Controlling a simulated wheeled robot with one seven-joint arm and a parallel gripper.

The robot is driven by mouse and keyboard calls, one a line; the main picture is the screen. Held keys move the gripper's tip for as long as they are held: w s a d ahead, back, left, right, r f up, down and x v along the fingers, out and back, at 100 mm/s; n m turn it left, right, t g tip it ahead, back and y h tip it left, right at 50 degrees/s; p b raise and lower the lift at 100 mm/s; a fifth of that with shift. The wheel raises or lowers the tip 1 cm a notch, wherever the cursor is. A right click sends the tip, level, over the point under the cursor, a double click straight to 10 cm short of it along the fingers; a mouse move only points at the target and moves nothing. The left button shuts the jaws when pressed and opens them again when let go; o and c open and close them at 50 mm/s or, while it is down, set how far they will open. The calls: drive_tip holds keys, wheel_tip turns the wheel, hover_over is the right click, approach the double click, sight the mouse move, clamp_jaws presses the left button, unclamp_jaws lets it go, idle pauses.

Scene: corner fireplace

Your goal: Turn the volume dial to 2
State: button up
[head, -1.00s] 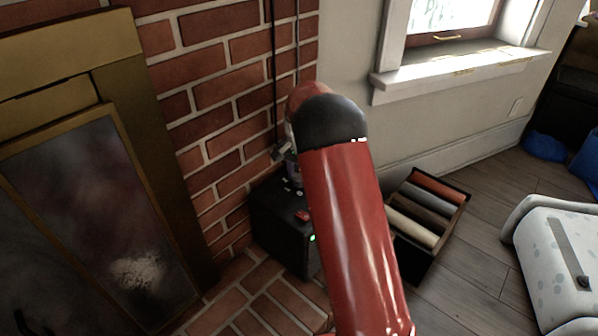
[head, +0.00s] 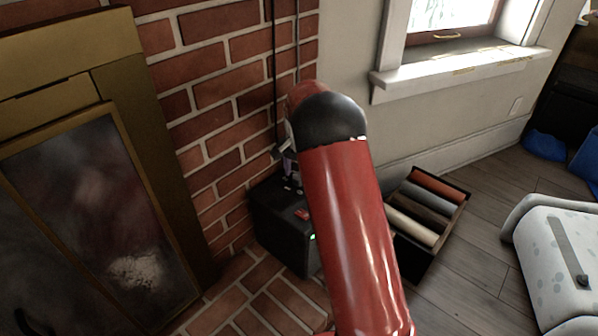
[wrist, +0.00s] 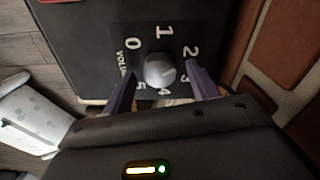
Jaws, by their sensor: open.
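The volume dial (wrist: 160,70) is a round grey knob on the top of a black box (wrist: 90,38), ringed by the white numbers 0 to 5 and the word VOLUME. A faint light mark on the knob seems to face right, toward the 2 and 3 side; its exact setting is hard to tell. My gripper (wrist: 161,75) is open, with one purple finger on each side of the dial. I cannot tell whether the fingers touch it. In the head view the black box (head: 281,238) stands by the brick wall; my arm hides the dial there.
A red button or switch (head: 302,214) and a green light (head: 312,237) are on the box. The brick wall (head: 228,78) is close behind it. An open crate of rolls (head: 414,252) stands right of it. A pale spotted case (head: 555,250) lies farther right.

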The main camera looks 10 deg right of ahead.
sight(299, 176)
wheel_tip(299, 176, up, 8)
drive_tip(key=shift+f, duration=0.1)
idle(0.4)
drive_tip(key=shift+s+r, duration=0.1)
drive_tip(key=shift+r, duration=0.1)
drive_tip(key=s+r+n+t, duration=0.35)
drive_tip(key=s+r, duration=0.85)
drive_tip(key=s, duration=0.4)
drive_tip(key=s+a+f+n+t, duration=0.1)
drive_tip(key=s+n, duration=0.4)
drive_tip(key=s, duration=1.5)
drive_tip(key=shift+a+f+t, duration=0.25)
drive_tip(key=shift+a+t, duration=0.1)
drive_tip(key=shift+t, duration=0.2)
